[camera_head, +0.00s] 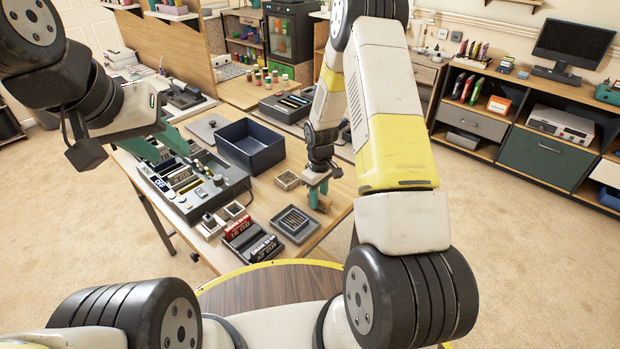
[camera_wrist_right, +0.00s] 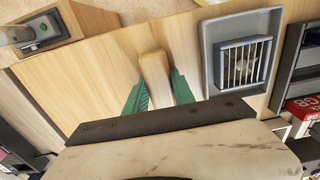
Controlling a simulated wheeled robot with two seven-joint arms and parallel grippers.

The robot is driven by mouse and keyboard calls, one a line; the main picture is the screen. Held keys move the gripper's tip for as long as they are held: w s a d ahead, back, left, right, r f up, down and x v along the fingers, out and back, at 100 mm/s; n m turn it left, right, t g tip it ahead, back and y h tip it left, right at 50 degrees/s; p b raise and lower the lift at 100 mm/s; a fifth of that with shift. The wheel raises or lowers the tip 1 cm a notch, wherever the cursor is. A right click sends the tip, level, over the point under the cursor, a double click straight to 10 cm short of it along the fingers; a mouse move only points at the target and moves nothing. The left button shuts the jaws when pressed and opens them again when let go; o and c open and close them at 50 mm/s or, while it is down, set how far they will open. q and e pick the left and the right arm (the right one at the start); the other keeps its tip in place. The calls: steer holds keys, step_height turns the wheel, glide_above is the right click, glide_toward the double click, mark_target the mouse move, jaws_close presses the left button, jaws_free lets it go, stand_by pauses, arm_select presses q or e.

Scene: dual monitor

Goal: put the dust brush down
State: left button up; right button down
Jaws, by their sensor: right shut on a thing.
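The dust brush shows as a pale wooden piece (camera_wrist_right: 154,76) between the teal fingers of my right gripper (camera_wrist_right: 159,92) in the right wrist view. In the head view my right gripper (camera_head: 319,194) points down low over the table's right part, shut on the brush, a bit of which (camera_head: 325,203) shows beside the fingers. The bristles are hidden, and I cannot tell whether the brush touches the table. My left gripper (camera_head: 157,145) has its two teal fingers apart, empty, above the grey device at the table's left.
A grey tray with a slatted part (camera_head: 294,222) lies left of the right gripper. Red and black packs (camera_head: 250,238) lie near the front edge. Bare wood (camera_wrist_right: 95,75) surrounds the brush.

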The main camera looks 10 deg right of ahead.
steer(key=shift+f, duration=0.1)
steer(key=c, duration=1.1)
jaws_free()
steer(key=shift+o, duration=0.2)
steer(key=s+r+m+t, duration=0.15)
steer(key=s+r, duration=0.25)
steer(key=r, duration=1.1)
steer(key=s+r+m+t, duration=0.1)
steer(key=s+r+m, duration=0.15)
steer(key=r, duration=1.25)
steer(key=s+a+r+m+t+y, duration=0.1)
steer(key=s+r+t, duration=0.1)
steer(key=s+r, duration=0.3)
steer(key=s+a+r+m+t+y, duration=0.1)
steer(key=s+r, duration=0.4)
steer(key=s, duration=0.8)
steer(key=shift+m+t, duration=0.35)
steer(key=shift+m, duration=0.15)
